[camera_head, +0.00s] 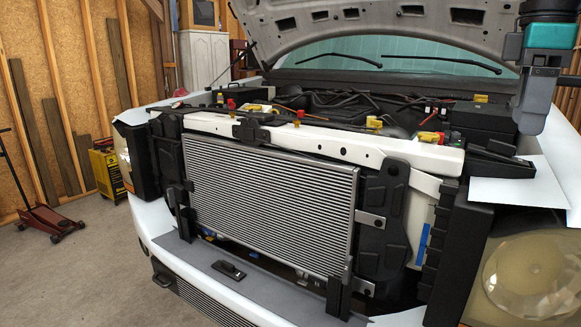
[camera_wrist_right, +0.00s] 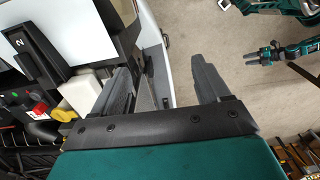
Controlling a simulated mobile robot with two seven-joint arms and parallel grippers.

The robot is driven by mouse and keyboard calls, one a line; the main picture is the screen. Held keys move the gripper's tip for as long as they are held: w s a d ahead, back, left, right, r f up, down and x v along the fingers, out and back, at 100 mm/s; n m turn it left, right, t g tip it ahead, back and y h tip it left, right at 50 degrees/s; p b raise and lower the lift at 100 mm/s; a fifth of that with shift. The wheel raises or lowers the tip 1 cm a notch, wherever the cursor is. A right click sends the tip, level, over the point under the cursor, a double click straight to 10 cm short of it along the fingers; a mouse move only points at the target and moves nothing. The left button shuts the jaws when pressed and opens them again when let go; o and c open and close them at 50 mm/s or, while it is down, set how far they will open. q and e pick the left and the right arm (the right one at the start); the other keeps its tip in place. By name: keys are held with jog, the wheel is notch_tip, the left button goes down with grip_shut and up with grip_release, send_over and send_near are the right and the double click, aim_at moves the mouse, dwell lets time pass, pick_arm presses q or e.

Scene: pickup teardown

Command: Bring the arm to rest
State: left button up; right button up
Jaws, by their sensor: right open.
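My right gripper (camera_head: 532,110) hangs at the upper right of the head view, above the right front corner of the pickup's engine bay. In the right wrist view its two grey fingers (camera_wrist_right: 165,82) stand apart, and I see nothing held between them. The near finger overlaps the view of black and white vehicle parts, and I cannot tell whether it touches them. My left gripper does not show in the head view.
The pickup's hood (camera_head: 370,14) is raised. A radiator (camera_head: 268,200) stands in the front under a white crossbar (camera_head: 330,140) with red and yellow parts. A red floor jack (camera_head: 50,222) stands at the left. Open floor (camera_wrist_right: 225,45) shows beyond the gripper.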

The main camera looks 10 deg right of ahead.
jog(key=w+a+f+n+t, duration=0.1)
jog(key=w+a+f, duration=0.35)
jog(key=f, duration=0.35)
jog(key=w+a+f+n, duration=0.1)
jog(key=w+a+f, duration=0.2)
jog(key=a+f, duration=0.4)
jog(key=w+a+f+n+t, duration=0.1)
jog(key=w+a+f, duration=0.25)
jog(key=f, duration=0.45)
jog(key=s+a+f+t+y, duration=0.1)
jog(key=s+a+f+y, duration=0.2)
jog(key=a+f, duration=0.7)
jog(key=s+a+f+t+y, duration=0.1)
jog(key=s+a+f+y, duration=0.2)
jog(key=a+f, duration=0.7)
jog(key=s+f+m+t+y, duration=0.1)
jog(key=s+f+m+t, duration=0.35)
jog(key=s+f, duration=0.2)
jog(key=s+d+f+m+t+h, duration=0.1)
jog(key=s+d+f+m+h, duration=0.1)
jog(key=s+d, duration=0.4)
jog(key=s+d+f+m+t+h, duration=0.1)
jog(key=s+d+f+m+h, duration=0.2)
jog(key=s+d, duration=0.3)
jog(key=d+f+m, duration=0.1)
jog(key=d, duration=0.2)
jog(key=shift+s, duration=0.4)
